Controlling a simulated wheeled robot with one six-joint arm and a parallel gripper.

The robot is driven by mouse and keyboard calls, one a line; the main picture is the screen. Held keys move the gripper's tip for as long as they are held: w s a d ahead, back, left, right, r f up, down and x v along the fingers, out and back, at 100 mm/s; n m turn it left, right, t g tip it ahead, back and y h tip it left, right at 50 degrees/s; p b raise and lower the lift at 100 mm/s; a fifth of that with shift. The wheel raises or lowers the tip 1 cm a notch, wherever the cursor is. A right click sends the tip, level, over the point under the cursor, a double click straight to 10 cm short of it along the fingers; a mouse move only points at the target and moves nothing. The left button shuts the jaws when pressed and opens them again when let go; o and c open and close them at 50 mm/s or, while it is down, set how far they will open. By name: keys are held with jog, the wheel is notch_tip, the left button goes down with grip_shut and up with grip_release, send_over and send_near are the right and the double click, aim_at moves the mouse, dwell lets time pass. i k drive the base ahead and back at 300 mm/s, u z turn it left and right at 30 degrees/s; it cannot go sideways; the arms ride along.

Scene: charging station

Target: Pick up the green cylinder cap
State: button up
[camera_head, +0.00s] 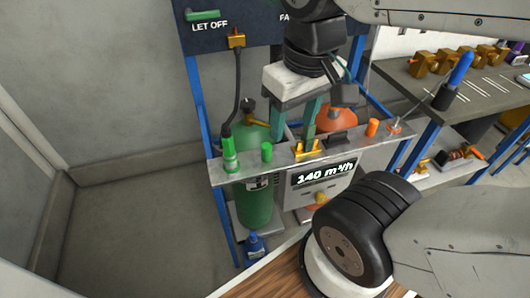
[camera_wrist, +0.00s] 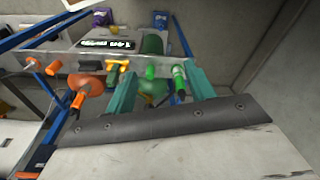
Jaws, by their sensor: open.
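A small bright green cap (camera_head: 266,152) stands upright on the grey metal bar (camera_head: 350,149), in front of the green gas cylinder (camera_head: 257,200). In the wrist view the green cap (camera_wrist: 150,72) shows between my two teal fingers. A green hose connector (camera_head: 230,155) stands on the bar to its left; in the wrist view the connector (camera_wrist: 179,76) is near the right finger. My gripper (camera_head: 295,138) is open and empty, behind and to the right of the cap in the head view. In the wrist view my gripper (camera_wrist: 160,75) spans the cap with a gap; I see no contact.
A gold clamp (camera_head: 306,148) sits on the bar close to my fingers. An orange cap (camera_head: 372,127) and an orange cylinder (camera_head: 337,117) are to the right. A black hose (camera_head: 235,85) runs up to the blue panel. A display reading 140 (camera_head: 325,172) is below the bar.

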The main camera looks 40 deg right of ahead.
aim_at(266, 147)
jog(key=u, duration=0.05)
jog(key=k, duration=0.5)
jog(key=z, duration=1.45)
jog(key=i, duration=0.5)
jog(key=u, duration=0.85)
